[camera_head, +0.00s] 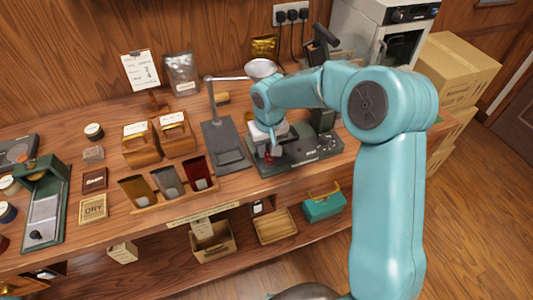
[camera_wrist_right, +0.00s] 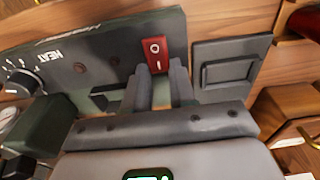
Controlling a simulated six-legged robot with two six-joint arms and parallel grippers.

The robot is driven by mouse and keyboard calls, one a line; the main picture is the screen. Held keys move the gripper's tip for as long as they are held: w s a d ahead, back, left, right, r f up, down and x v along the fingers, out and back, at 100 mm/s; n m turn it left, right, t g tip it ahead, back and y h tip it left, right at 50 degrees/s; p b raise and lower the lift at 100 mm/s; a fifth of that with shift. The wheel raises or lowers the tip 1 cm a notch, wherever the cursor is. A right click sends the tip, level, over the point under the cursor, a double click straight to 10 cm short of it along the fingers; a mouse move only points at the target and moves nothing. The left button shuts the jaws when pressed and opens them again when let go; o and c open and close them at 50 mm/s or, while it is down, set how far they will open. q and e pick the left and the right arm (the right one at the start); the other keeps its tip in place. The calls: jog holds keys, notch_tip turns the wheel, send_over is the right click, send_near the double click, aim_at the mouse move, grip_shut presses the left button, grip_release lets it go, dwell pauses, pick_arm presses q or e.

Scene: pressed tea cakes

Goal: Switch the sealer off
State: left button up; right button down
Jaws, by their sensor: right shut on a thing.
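The sealer (camera_head: 318,151) is a dark machine at the right part of the bench. In the right wrist view its front panel (camera_wrist_right: 105,60) has a dial marked HEAT at left and a red rocker switch (camera_wrist_right: 152,52) marked O and I. My right gripper (camera_wrist_right: 160,85) points at the panel, its two fingers close about the lower end of the switch and shut on it. In the head view my right gripper (camera_head: 268,143) is over the sealer's front left, partly hidden by my wrist. Which way the rocker is tipped I cannot tell. My left gripper is not in view.
A grey stand (camera_head: 226,146) with a lamp-like arm stands left of the sealer. A wooden rack with several pouches (camera_head: 175,203) is further left. A white oven (camera_head: 380,35) stands behind at right. A teal box (camera_head: 323,206) is on the lower shelf.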

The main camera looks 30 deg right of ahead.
aim_at(270, 160)
jog(key=shift+r+t, duration=0.15)
jog(key=shift+t, duration=0.15)
jog(key=c, duration=0.9)
grip_release()
jog(key=r, duration=0.5)
jog(key=s+r, duration=0.1)
jog(key=r, duration=0.4)
jog(key=s+r, duration=0.1)
jog(key=r, duration=0.5)
jog(key=shift+s+a+b, duration=0.25)
jog(key=shift+a+b, duration=0.05)
jog(key=shift+b, duration=0.1)
